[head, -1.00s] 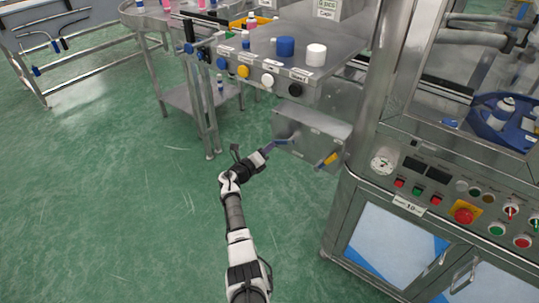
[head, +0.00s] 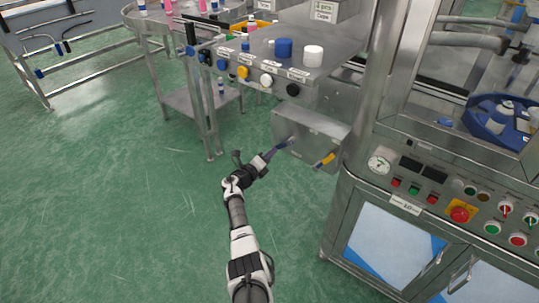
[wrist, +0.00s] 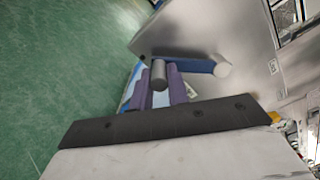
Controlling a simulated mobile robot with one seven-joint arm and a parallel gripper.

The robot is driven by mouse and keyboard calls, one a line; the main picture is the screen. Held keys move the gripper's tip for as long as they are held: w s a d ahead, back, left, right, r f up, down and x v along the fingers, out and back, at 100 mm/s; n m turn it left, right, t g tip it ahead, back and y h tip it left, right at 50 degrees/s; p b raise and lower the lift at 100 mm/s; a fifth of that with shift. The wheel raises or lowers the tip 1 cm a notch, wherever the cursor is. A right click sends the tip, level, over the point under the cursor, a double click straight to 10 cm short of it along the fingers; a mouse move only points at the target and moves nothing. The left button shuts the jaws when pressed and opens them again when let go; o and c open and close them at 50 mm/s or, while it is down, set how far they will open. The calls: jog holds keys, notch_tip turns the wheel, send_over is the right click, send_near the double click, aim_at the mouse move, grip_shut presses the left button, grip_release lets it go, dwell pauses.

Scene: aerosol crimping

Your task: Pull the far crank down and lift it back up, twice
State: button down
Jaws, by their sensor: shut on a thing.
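The far crank is a blue lever (head: 284,145) on the left part of the front of a grey metal box (head: 325,128). Its arm slopes down to the left from its pivot. In the wrist view the blue crank arm (wrist: 197,65) runs from a pale round hub to a grey cylindrical handle (wrist: 158,72). My gripper (head: 266,156) is at the outer end of this crank. In the wrist view my gripper's purple fingers (wrist: 158,86) are shut around the handle, one on each side.
A second crank, yellow (head: 325,160), sits on the right of the same box. Above is a metal table (head: 335,65) with knobs, caps and bottles. A control cabinet (head: 400,215) stands close on the right. Green floor (head: 110,200) is clear on the left.

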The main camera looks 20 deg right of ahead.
jog(key=c, duration=1.3)
grip_release()
jog(key=shift+c, duration=0.2)
jog(key=p+v, duration=0.1)
jog(key=v, duration=1.3)
jog(key=shift+d, duration=0.1)
